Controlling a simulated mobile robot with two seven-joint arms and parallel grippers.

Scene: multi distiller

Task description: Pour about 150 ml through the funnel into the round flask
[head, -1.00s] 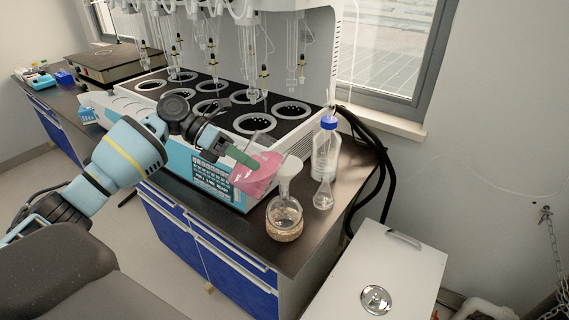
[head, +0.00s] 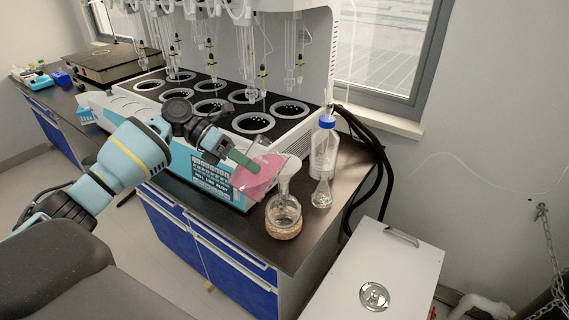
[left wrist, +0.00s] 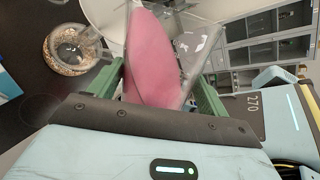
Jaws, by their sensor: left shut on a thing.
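My left gripper (head: 243,160), with green fingers, is shut on a clear beaker of pink liquid (head: 258,178). The beaker is tilted, with its mouth to the right, close to the funnel (head: 289,168). In the left wrist view the beaker (left wrist: 152,60) lies between both fingers, its pink liquid slanting toward the rim. The funnel stands in the neck of the round flask (head: 284,216), which sits on a cork-like ring on the bench. The flask also shows in the left wrist view (left wrist: 72,50). I cannot tell whether liquid is flowing. My right gripper is not in view.
A small conical flask (head: 321,193) and a blue-capped bottle (head: 325,146) stand just right of the funnel. The distiller (head: 215,182) is behind and left of the beaker. The bench's front edge (head: 235,238) is close to the round flask. A white cabinet (head: 385,265) stands at the right.

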